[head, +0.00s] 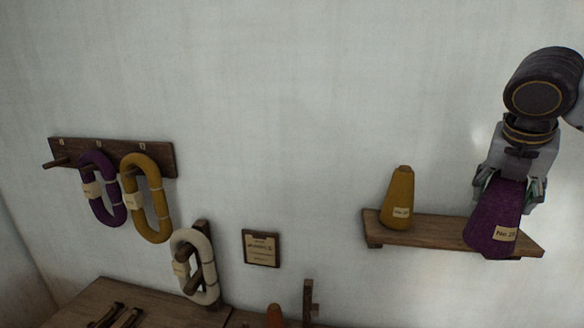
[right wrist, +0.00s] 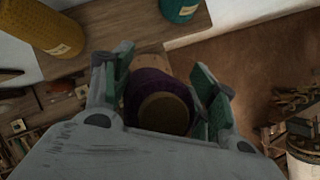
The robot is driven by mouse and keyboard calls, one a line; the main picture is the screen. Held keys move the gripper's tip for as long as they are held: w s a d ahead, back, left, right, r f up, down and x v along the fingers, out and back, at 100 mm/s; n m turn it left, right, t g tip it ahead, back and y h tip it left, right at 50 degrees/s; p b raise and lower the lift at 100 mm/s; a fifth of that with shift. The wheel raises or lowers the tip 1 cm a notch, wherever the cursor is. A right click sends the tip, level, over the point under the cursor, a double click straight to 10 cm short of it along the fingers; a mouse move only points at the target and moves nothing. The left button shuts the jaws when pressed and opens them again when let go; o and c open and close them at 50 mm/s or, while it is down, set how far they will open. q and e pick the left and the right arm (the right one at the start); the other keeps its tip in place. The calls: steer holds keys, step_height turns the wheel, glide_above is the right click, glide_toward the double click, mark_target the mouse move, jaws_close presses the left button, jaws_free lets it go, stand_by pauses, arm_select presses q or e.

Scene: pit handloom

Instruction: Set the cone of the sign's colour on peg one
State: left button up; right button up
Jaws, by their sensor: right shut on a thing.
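My right gripper (head: 510,185) is shut on the upper part of a purple cone (head: 492,228) with a pale label. The cone is upright and overlaps the wall shelf's front edge; I cannot tell whether its base touches the shelf. In the right wrist view, the purple cone (right wrist: 160,105) sits between the green finger pads. A mustard cone (head: 398,198) stands on the shelf to the left. A teal cone shows in the right wrist view (right wrist: 180,8). The small framed sign (head: 261,249) hangs on the wall, its writing too small to read. My left gripper is not in view.
A peg board (head: 110,155) at left holds a purple skein (head: 103,190) and a mustard skein (head: 147,198); its leftmost peg is bare. A cream skein (head: 195,265) hangs lower. An orange cone (head: 274,317) and a wooden post (head: 308,300) show at the bottom. The wall shelf (head: 440,232) is narrow.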

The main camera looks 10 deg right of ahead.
steer(key=w+d+f+p, duration=0.1)
steer(key=w+d+p, duration=0.1)
steer(key=w, duration=0.5)
steer(key=w+d+p, duration=0.2)
steer(key=w+d, duration=0.1)
steer(key=w, duration=0.5)
steer(key=shift+f, duration=0.35)
stand_by(1.1)
steer(key=shift+a, duration=0.15)
